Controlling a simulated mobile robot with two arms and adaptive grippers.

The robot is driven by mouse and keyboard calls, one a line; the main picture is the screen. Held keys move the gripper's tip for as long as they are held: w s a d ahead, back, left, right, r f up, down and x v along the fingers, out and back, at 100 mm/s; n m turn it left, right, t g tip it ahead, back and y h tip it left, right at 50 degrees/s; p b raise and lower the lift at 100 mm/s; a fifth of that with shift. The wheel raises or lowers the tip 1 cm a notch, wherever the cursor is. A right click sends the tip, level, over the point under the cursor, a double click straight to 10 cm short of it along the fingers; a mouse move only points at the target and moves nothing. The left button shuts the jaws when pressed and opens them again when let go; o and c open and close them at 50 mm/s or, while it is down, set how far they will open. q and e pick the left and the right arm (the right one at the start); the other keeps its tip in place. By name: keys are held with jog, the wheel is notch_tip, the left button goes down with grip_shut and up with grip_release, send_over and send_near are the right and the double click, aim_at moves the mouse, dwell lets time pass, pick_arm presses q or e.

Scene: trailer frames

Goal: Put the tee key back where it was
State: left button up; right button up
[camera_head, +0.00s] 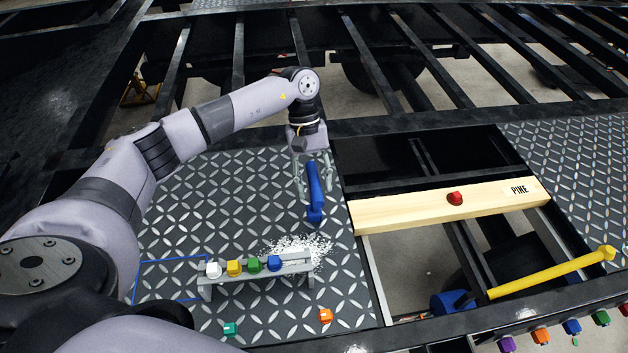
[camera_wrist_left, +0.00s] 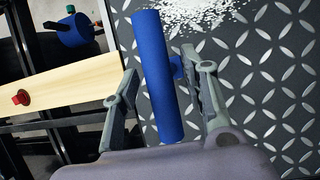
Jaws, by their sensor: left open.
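A blue bar (camera_head: 314,188), apparently the tee key, is at my left gripper above the dark tread plate, near the plate's right edge. A short blue stub sticks out from its side in the left wrist view (camera_wrist_left: 153,75). My left gripper (camera_head: 313,180) points down and is open. In the wrist view, its fingers (camera_wrist_left: 162,82) stand on either side of the bar, with gaps visible. I cannot tell whether the bar rests on the plate. A low grey rack (camera_head: 235,281) on the plate holds white, yellow, green and blue pieces. My right gripper is not in view.
White flakes (camera_head: 296,246) lie by the rack, and a blue outline (camera_head: 150,262) marks the plate. Teal (camera_head: 230,329) and orange (camera_head: 326,315) pieces lie in front. A pine board (camera_head: 410,208) with a red piece and a yellow-handled mallet (camera_head: 550,274) span open frame gaps at right.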

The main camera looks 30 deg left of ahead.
pick_arm(q)
jog(key=shift+w+r, duration=0.1)
jog(key=shift+r, duration=0.15)
jog(key=b+v, duration=0.4)
jog(key=v, duration=0.6)
jog(key=shift+w+a+r+b, duration=0.1)
jog(key=shift+a+r+b, duration=0.05)
jog(key=shift+r+b, duration=0.2)
jog(key=shift+w+a+r, duration=0.1)
jog(key=shift+a+r, duration=0.05)
jog(key=shift+r, duration=0.3)
